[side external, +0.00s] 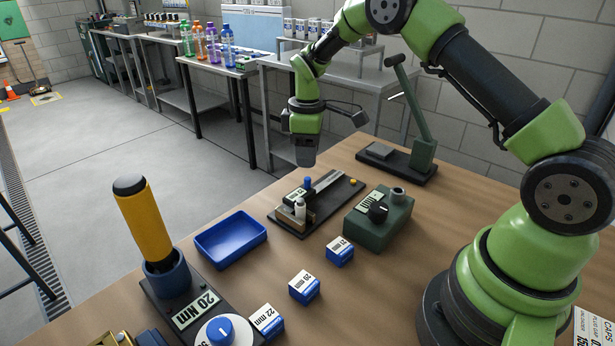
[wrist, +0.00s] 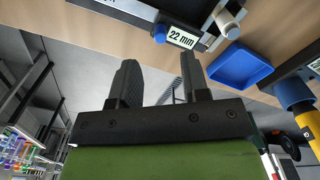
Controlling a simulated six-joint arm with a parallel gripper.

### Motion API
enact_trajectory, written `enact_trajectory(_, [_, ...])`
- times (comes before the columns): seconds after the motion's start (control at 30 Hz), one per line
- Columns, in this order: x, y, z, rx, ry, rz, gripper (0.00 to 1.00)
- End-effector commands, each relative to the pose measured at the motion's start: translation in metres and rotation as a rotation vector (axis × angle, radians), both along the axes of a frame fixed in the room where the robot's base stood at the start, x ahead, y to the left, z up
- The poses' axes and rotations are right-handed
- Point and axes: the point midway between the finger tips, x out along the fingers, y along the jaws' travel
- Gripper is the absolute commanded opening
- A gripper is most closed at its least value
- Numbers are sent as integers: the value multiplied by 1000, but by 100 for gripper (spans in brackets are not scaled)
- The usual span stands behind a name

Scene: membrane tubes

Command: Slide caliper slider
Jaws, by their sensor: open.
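The caliper (side external: 328,181) lies on a dark board (side external: 347,198) in the middle of the table, with a silver beam. Its slider carries a blue knob (side external: 308,183), and a white post (side external: 300,208) stands at its near end. In the wrist view the blue knob (wrist: 159,34), a "22 mm" label (wrist: 181,38) and the white post (wrist: 232,31) show at the top. My gripper (side external: 305,162) is above the caliper, apart from it. In the wrist view my gripper's two fingers (wrist: 160,72) are spread with nothing between them.
A blue tray (side external: 231,240) lies left of the caliper. A green box with a black dial (side external: 378,212) stands close on its right, and a green lever press (side external: 423,150) behind. Several blue-and-white boxes (side external: 304,287) and a torque tester (side external: 182,284) are nearer.

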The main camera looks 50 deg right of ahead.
Motion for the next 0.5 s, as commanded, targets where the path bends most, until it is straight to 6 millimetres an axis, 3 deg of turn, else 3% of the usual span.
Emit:
enact_trajectory(0.23, [-1, 0, -46, 0, 4, -2, 42])
enact_trajectory(0.5, [0, 0, -65, -1, -1, -3, 42])
